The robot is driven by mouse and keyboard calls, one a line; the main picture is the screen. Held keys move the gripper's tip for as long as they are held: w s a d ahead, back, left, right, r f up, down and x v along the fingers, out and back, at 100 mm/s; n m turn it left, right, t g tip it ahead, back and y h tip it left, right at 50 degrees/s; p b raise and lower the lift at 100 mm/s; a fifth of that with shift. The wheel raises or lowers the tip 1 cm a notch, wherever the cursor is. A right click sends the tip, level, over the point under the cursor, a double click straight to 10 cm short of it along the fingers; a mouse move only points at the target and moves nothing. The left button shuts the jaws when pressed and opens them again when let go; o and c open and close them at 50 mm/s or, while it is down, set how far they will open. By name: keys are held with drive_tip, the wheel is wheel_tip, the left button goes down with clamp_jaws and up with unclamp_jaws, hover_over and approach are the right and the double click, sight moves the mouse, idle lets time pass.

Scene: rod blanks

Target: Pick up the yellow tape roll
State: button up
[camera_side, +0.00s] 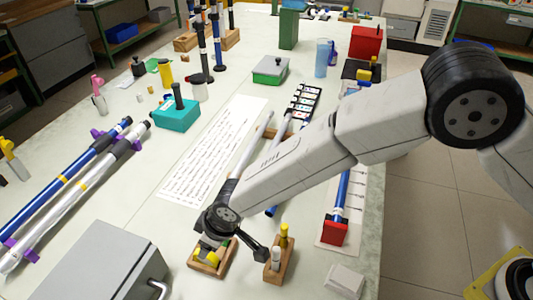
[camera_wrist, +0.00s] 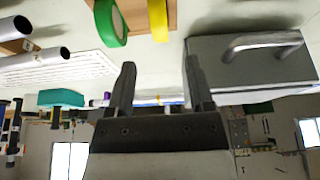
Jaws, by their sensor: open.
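The yellow tape roll (camera_wrist: 158,20) stands on edge in a wooden tray (camera_wrist: 135,8), beside a green tape roll (camera_wrist: 110,24). Both rolls are cut off by the top edge of the wrist view. In the side view the yellow roll (camera_side: 212,257) shows in part in the tray (camera_side: 203,268), under the end of my arm, which hides some of the tray. My gripper (camera_wrist: 160,75) is open, with nothing between its two dark fingers. The yellow roll appears between the lines of the fingers and ahead of the tips, apart from them.
A grey box with a handle (camera_side: 85,270) stands left of the tray. A wooden block with small bottles (camera_side: 277,270) stands to its right. A printed sheet (camera_side: 210,150) and rods (camera_side: 250,145) lie behind. Long rods (camera_side: 75,185) lie at the left.

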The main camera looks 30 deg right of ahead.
drive_tip(key=shift+x, duration=1.05)
drive_tip(key=shift+f, duration=0.1)
drive_tip(key=shift+x, duration=2.45)
drive_tip(key=shift+s, duration=0.1)
clamp_jaws()
